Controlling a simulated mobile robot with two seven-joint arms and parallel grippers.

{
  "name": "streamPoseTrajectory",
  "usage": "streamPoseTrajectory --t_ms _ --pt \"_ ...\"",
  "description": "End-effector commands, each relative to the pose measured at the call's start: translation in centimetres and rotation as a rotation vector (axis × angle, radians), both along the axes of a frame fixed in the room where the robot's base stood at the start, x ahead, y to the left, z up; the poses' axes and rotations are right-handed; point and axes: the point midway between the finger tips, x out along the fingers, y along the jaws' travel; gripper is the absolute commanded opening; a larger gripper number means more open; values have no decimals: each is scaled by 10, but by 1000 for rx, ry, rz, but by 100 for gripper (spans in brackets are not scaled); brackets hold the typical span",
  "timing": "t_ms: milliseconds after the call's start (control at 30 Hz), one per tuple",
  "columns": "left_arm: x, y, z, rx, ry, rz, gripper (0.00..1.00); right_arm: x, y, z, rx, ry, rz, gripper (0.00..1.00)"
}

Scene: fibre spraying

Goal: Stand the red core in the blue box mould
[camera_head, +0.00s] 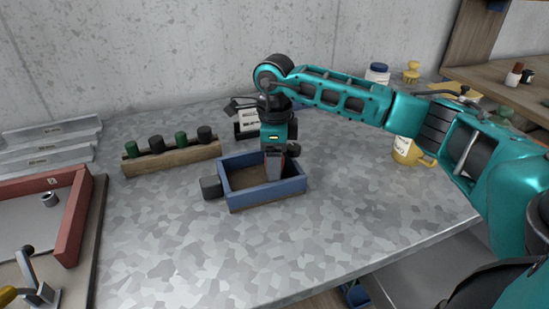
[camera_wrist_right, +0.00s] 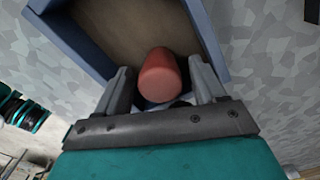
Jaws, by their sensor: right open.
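The blue box mould (camera_head: 262,194) sits on the grey speckled table, open at the top with a brown floor. My right gripper (camera_head: 277,165) points down into its right part, jaws open. The red core (camera_wrist_right: 158,76) is a round red cylinder in the right wrist view, end towards the camera, between the two open fingers. It appears upright inside the mould (camera_wrist_right: 75,45), close to a wall; its foot is hidden there. In the head view the fingers mostly hide the core. My left gripper is not in view.
A dark grey block (camera_head: 210,187) stands against the mould's left side. A wooden rack (camera_head: 172,158) with green and black cylinders is behind left. The table front is clear.

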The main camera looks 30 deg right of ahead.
Motion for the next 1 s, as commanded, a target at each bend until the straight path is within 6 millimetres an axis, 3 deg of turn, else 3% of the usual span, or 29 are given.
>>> streamPoseTrajectory --t_ms 267,700,1000 --pt "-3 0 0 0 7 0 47 1 0 20 1 -3 0 70" --pt "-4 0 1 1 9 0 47 1 0 107 1 -3 1 70" --pt "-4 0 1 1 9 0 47 0 0 124 0 0 0 70"
